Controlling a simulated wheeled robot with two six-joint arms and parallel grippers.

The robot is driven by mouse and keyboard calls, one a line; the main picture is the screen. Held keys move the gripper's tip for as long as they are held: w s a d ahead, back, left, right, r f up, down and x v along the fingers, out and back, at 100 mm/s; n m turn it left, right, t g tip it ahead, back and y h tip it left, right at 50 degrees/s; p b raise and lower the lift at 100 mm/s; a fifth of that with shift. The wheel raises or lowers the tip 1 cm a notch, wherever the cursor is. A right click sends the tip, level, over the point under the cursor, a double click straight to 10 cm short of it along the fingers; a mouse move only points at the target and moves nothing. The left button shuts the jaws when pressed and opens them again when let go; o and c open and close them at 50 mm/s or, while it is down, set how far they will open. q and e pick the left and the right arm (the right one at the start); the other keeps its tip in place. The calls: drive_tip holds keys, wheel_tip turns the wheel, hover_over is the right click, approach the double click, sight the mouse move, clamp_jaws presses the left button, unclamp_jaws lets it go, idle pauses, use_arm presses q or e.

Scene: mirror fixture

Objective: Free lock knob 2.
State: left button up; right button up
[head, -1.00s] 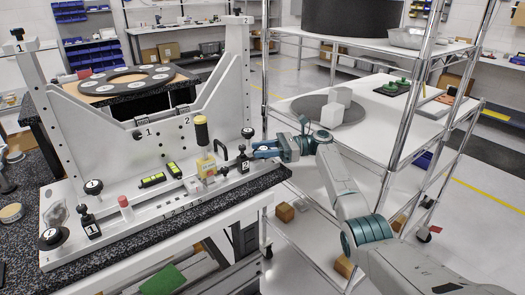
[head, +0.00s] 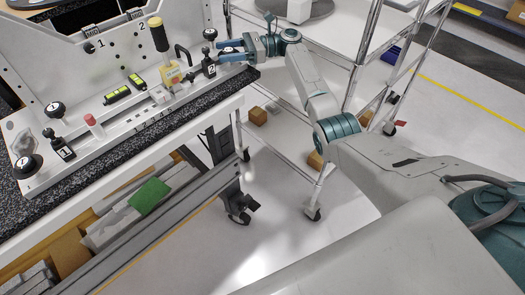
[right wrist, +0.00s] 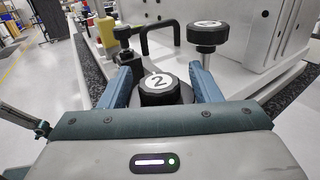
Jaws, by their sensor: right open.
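Lock knob 2 is a black, scalloped knob (right wrist: 158,85) with a white disc marked 2 on top. In the right wrist view it stands between the two blue fingers of my right gripper (right wrist: 160,70). The fingers are open, one on each side; whether they touch it I cannot tell. In the head view my right gripper (head: 222,52) is at the right end of the white fixture (head: 130,118) and hides the knob. My left gripper is not in view.
A black clamp marked 2 (head: 209,67) stands close beside the gripper. Another black knob on a stem (head: 210,34), a black handle (head: 182,52) and a yellow-topped plunger (head: 160,35) are nearby. A wire shelf rack (head: 350,100) stands right of the bench.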

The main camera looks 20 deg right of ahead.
drive_tip(key=m+t+h+p, duration=0.4)
drive_tip(key=p, duration=0.1)
drive_tip(key=m+t+h+p, duration=0.4)
drive_tip(key=t+p, duration=0.1)
drive_tip(key=p, duration=0.1)
drive_tip(key=m+t+h+p, duration=0.4)
drive_tip(key=t+h+p, duration=0.1)
drive_tip(key=p, duration=0.1)
drive_tip(key=shift+r+m, duration=0.35)
drive_tip(key=shift+m, duration=0.05)
drive_tip(key=shift+m+h+p, duration=0.75)
drive_tip(key=shift+m+h, duration=0.05)
drive_tip(key=shift+h, duration=0.4)
drive_tip(key=s+d+p, duration=0.2)
drive_tip(key=s, duration=0.8)
drive_tip(key=s+a+f+n+g+y+b, duration=0.1)
drive_tip(key=s+f+n+g, duration=0.6)
drive_tip(key=s+f+n, duration=1.1)
drive_tip(key=shift+a+f+n+g+y+b, duration=0.35)
drive_tip(key=shift+a+f+n+b, duration=0.55)
drive_tip(key=shift+f+n+b, duration=0.85)
drive_tip(key=shift+s+f+p, duration=0.1)
drive_tip(key=shift+f+p, duration=0.15)
drive_tip(key=shift+p, duration=0.05)
